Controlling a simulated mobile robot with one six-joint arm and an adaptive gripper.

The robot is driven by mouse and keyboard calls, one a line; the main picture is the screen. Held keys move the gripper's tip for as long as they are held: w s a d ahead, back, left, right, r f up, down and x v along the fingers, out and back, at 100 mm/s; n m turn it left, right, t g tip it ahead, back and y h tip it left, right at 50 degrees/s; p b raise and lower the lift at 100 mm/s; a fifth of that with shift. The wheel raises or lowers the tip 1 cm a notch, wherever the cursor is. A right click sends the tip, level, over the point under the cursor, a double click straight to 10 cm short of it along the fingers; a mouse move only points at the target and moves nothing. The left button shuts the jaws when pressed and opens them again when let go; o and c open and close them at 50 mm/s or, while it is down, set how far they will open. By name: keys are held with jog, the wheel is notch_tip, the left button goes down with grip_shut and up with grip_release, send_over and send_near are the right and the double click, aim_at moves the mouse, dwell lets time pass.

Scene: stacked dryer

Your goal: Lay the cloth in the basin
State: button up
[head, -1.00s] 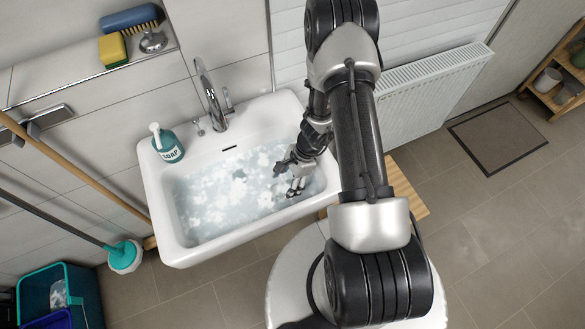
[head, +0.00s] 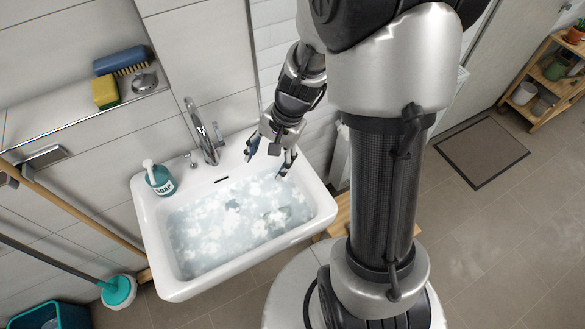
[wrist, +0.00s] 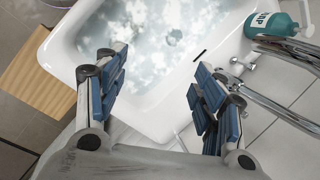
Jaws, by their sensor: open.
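The white basin (head: 322,212) holds water with patches of white foam. A greyish patch (head: 277,215) lies in the water near its right end; it looks like the cloth, but foam blurs its outline. My gripper (head: 268,158) is over the basin's back right rim, fingers pointing down and spread apart. In the wrist view my gripper (wrist: 160,68) shows its blue-padded fingers wide apart with nothing between them, above the rim (wrist: 148,125). I cannot clearly make out the cloth in the wrist view.
A teal soap bottle (head: 160,178) stands on the basin's back left corner, beside the chrome tap (head: 207,135). A wall ledge holds a yellow sponge (head: 106,92) and a brush (head: 122,60). A wooden stool (wrist: 35,83) stands at the basin's right end.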

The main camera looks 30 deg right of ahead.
jog(key=s+a+r+n+t+h, duration=0.2)
jog(key=s+r+n, duration=0.8)
jog(key=s+r, duration=0.6)
notch_tip(320, 180, up, 3)
jog(key=shift+s+r+n+t+h, duration=0.2)
jog(key=shift+s+n+t+h, duration=0.15)
jog(key=shift+t+h, duration=0.45)
jog(key=shift+w, duration=0.1)
jog(key=shift+f, duration=0.1)
notch_tip(320, 180, down, 6)
jog(key=b, duration=0.6)
